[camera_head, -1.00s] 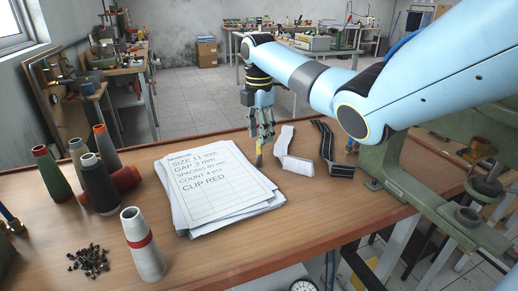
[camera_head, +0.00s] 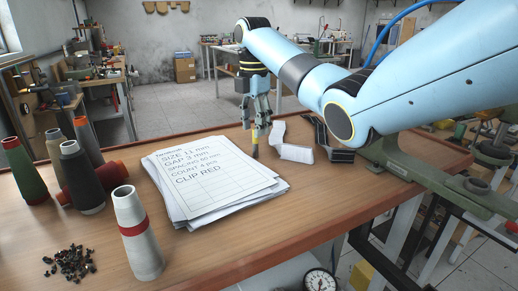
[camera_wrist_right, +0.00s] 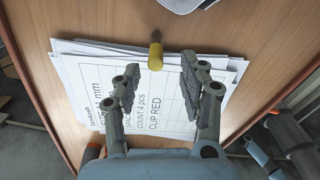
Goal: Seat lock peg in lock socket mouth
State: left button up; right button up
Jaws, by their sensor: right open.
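I cannot make out a lock peg or a lock socket mouth for certain in either view. My right gripper (camera_head: 258,118) hangs fingers down over the bench, by the right back edge of the paper stack. It is open, and nothing shows between its fingers in the right wrist view (camera_wrist_right: 158,72). A small yellow and dark stick-like piece (camera_head: 254,147) is just below the fingertips; in the wrist view its yellow end (camera_wrist_right: 155,52) lies ahead of the fingers. I cannot tell whether they touch. My left gripper is not in view.
A printed paper stack (camera_head: 205,200) covers the middle of the wooden bench (camera_head: 225,258). A white strip (camera_head: 297,153) and a dark strip (camera_head: 342,155) lie right of the gripper. Thread cones, including a white one (camera_head: 143,258), and small black bits (camera_head: 68,262) are left. Green machine parts (camera_head: 430,170) stand right.

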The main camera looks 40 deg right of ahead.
aim_at(256, 156)
notch_tip(256, 156, down, 2)
jog(key=shift+w+f, duration=0.1)
jog(key=shift+f, duration=0.1)
jog(key=f, duration=0.4)
jog(key=shift+w+d+f, duration=0.1)
jog(key=shift+d, duration=0.3)
jog(key=c, duration=0.6)
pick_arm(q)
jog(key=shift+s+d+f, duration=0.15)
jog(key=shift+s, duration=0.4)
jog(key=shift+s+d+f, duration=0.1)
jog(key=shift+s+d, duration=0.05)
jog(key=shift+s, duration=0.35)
pick_arm(e)
grip_shut()
